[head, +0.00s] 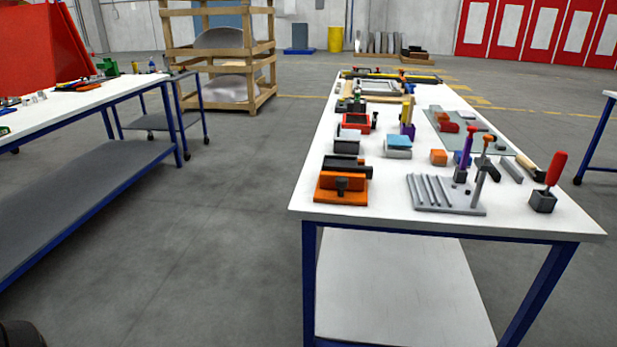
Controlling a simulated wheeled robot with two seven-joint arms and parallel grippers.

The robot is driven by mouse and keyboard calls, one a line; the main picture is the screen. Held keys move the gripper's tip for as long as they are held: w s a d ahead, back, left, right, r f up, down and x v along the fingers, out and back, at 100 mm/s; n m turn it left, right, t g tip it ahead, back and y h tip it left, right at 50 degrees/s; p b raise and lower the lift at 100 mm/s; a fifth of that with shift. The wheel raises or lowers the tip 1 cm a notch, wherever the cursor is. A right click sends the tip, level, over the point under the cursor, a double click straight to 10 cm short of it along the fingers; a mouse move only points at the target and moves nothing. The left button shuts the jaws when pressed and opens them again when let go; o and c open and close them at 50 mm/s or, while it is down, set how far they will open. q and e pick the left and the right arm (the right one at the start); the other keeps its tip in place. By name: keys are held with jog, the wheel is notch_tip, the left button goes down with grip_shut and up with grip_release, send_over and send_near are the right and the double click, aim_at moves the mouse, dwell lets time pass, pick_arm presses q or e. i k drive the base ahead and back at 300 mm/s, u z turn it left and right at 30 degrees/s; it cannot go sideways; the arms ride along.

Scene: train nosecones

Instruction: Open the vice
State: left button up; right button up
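An orange and black block-like device (341,190), which looks like a vice, sits at the near left corner of the white table (520,222). It has a dark block on top and a dark knob on its near face. Whether its jaws are open or shut cannot be told from here. A smaller red and black device (356,123) stands farther back on the same table and could also be a vice. Neither of my grippers is in view, and nothing touches either device.
A grey ribbed plate (435,194) and a red-handled tool in a dark block (543,201) stand near the table's front edge. Several tools and blocks lie behind. Another workbench (75,101) is at left, with open floor (220,230) between. A wooden crate (220,60) stands behind.

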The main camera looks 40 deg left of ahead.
aim_at(341, 183)
jog(key=u, duration=0.95)
jog(key=i, duration=0.3)
jog(key=u, duration=0.1)
